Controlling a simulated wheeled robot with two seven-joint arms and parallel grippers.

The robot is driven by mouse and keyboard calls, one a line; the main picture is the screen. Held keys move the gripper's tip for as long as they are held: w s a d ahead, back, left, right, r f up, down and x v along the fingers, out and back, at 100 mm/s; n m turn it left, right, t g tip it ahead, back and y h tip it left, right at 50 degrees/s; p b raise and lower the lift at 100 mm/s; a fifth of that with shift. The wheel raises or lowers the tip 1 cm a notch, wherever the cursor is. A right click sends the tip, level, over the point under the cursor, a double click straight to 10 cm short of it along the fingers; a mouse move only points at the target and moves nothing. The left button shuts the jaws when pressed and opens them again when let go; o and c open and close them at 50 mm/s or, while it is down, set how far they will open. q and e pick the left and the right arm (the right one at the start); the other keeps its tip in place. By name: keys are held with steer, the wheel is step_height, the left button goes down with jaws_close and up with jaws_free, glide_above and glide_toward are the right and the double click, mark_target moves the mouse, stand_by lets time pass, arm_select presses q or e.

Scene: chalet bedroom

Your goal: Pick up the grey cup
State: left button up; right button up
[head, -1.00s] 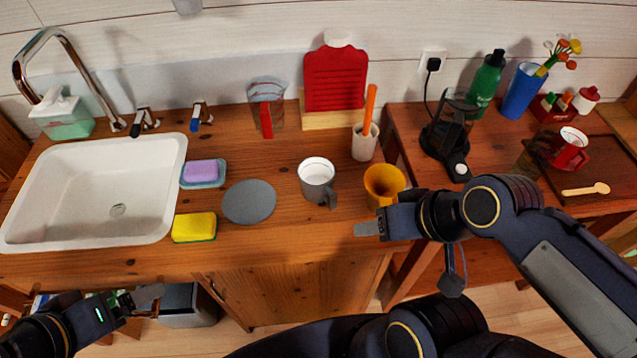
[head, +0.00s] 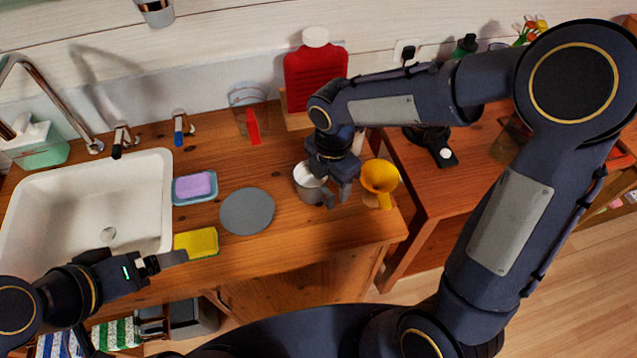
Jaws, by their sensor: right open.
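The grey cup (head: 305,188) stands upright on the wooden counter, white inside, with its handle toward the lower right. My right gripper (head: 333,193) is open and points down over the cup's right side, by the rim and handle. It hides part of the cup, and I cannot tell whether the fingers touch it. My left gripper (head: 166,260) is at the counter's front edge, below the yellow sponge, away from the cup; its jaw opening is not clear.
The yellow sponge (head: 197,243), a purple soap (head: 195,185) in a dish and the white sink (head: 85,205) are further left.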

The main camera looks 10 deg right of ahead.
mark_target(328, 191)
steer(key=f, duration=0.7)
steer(key=shift+w+a, duration=0.15)
steer(key=shift+a, duration=0.05)
steer(key=shift+c, duration=0.4)
steer(key=c, duration=1.1)
